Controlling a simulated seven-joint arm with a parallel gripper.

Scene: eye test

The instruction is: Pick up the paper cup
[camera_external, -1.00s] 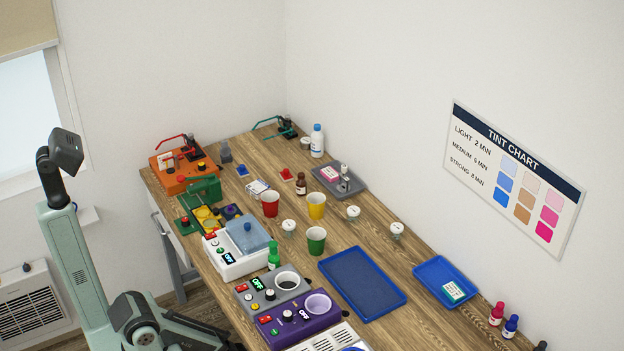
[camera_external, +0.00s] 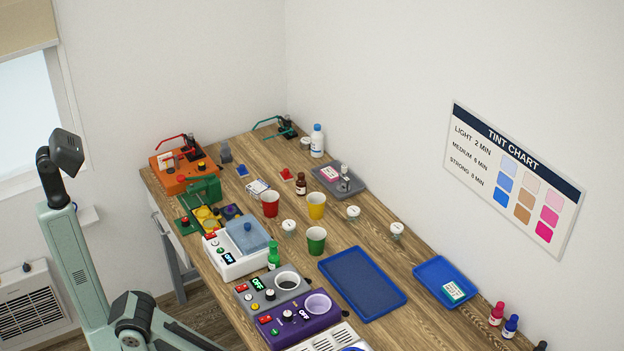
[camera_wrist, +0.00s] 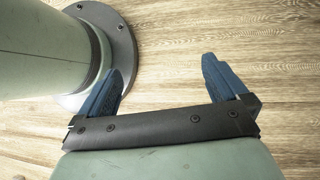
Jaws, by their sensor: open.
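The frames do not show which one the task means. My gripper (camera_wrist: 163,68) shows in the wrist view with its two blue fingers wide apart and nothing between them. It is over a wood-grained surface beside my base, and no cup is in that view. In the external view my gripper is not visible.
Small white-lidded jars (camera_external: 289,227) stand close around the cups. A green bottle (camera_external: 274,254), a white device with a blue lid (camera_external: 249,238), and a purple device (camera_external: 310,322) line the left side. An empty blue tray (camera_external: 362,284) lies right of the green cup.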

